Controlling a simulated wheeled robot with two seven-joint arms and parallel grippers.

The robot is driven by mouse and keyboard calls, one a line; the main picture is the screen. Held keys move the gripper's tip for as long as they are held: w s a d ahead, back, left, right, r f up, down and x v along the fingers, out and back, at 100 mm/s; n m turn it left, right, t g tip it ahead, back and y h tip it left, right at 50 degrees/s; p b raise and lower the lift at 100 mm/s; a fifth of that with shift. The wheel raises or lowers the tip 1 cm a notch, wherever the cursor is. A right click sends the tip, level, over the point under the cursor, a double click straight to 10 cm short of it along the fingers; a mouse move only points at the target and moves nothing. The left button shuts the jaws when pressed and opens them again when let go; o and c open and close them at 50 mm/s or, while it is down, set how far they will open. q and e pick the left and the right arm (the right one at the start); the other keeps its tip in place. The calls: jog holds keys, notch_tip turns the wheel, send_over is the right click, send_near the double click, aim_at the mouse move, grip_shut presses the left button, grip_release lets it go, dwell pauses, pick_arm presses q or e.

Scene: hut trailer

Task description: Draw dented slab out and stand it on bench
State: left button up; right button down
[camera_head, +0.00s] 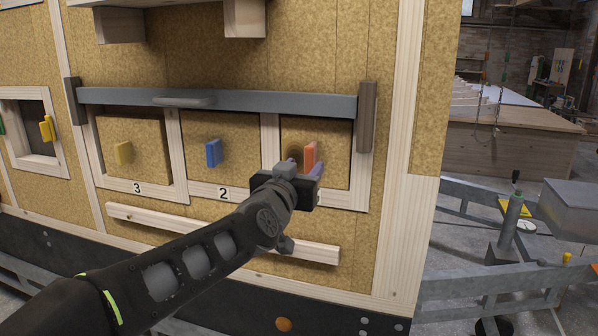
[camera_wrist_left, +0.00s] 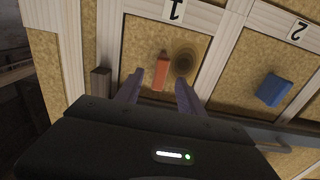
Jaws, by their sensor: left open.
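A slab in compartment 1 has an orange handle (camera_head: 310,156), which also shows in the left wrist view (camera_wrist_left: 161,72). In that view a dark round hollow (camera_wrist_left: 184,64) marks the slab face beside the handle; it looks like the dent. My left gripper (camera_head: 305,172) is open in front of this slab. In the left wrist view its fingers (camera_wrist_left: 161,92) stand on either side of the handle's near end, with gaps and no clear contact. The arm hides part of the compartment in the head view. My right gripper is not in view. I cannot tell which surface is the bench.
A grey bar (camera_head: 250,101) crosses above the openings between end brackets. A wooden rail (camera_head: 160,221) runs below. Metal frames and a wooden-sided table (camera_head: 500,151) stand right.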

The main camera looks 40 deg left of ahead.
aim_at(308, 162)
pick_arm(q)
jog(key=x, duration=0.4)
jog(key=shift+w+a+p, duration=0.2)
jog(key=shift+w+p, duration=0.1)
jog(key=shift+w, duration=0.05)
grip_shut()
dwell(0.4)
